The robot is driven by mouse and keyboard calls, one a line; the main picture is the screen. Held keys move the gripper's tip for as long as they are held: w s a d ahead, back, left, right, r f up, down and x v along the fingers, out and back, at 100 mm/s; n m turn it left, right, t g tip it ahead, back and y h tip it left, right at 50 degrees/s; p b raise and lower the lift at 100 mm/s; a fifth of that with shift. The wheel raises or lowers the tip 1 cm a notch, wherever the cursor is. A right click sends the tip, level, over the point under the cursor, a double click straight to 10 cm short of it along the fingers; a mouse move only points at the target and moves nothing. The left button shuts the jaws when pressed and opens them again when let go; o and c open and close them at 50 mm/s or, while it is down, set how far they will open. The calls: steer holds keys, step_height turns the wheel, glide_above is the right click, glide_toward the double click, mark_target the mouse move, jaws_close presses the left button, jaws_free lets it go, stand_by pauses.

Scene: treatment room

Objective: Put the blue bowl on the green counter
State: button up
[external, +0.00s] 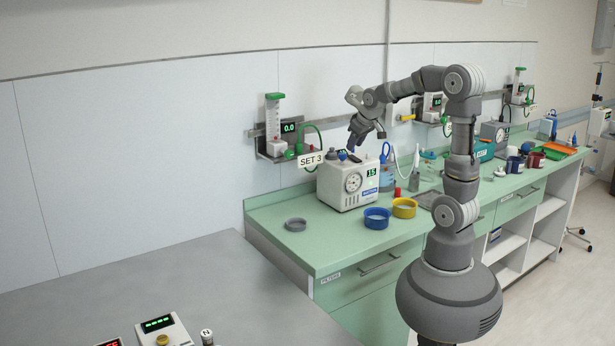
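The blue bowl (377,219) stands upright on the green counter (340,243), near its front edge, close to a yellow bowl (404,208). My gripper (366,141) is up in the air above and behind the blue bowl, over the white device with a dial. It points downward, its fingers look apart, and I see nothing between them. It is clear of the blue bowl.
The white device (334,188) stands left of the blue bowl. A small grey dish (295,224) lies farther left, with bare counter around it. A grey table (200,285) is in the left foreground. Bottles, mugs (514,164) and an orange tray (558,149) crowd the right.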

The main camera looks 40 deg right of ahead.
steer(key=s+r+m+t, duration=0.2)
steer(key=r+t, duration=0.7)
steer(key=r, duration=2.8)
steer(key=shift+s+r+y+b, duration=0.15)
steer(key=shift+s+y+b, duration=0.15)
steer(key=shift+s, duration=0.75)
